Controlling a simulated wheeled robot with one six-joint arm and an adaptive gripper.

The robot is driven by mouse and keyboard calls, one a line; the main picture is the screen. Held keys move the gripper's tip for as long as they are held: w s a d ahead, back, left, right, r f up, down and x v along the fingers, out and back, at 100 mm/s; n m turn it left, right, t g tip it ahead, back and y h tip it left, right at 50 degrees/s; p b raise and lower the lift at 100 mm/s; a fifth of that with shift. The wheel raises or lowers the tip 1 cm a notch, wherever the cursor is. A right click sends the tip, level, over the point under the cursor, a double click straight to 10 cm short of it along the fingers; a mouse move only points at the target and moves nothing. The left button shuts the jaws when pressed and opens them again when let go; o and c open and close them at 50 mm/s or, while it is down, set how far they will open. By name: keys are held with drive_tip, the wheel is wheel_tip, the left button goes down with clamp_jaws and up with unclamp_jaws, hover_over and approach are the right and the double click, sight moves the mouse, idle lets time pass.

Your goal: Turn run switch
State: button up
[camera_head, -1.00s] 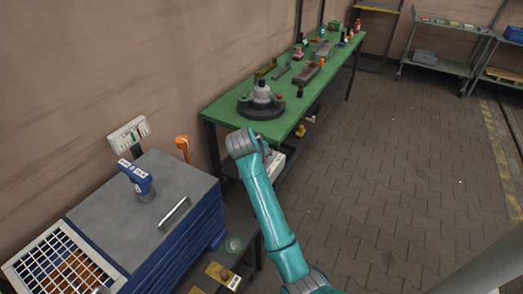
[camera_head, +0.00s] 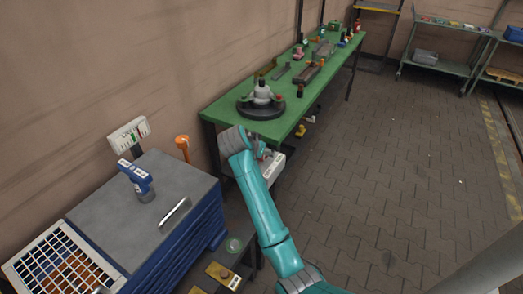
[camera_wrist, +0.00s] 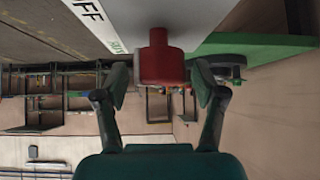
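Part of a label reading "FF" and some green print show on the box. My gripper (camera_wrist: 161,92) is open, with one finger on each side of the knob and a visible gap to both. The knob's near end lies between the fingertips. In the head view the white box (camera_head: 274,168) sits below the near end of the green bench, partly behind my arm. My gripper is mostly hidden there, and the knob cannot be made out.
The green bench (camera_head: 240,112) carries a round dark base (camera_head: 262,114) with a grey part on it, and several small tools. A blue cabinet (camera_head: 185,240) with a blue tool (camera_head: 137,177) stands at the left. The paved floor (camera_head: 390,180) to the right is clear.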

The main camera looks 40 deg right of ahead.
drive_tip(key=v, duration=1.2)
idle(0.6)
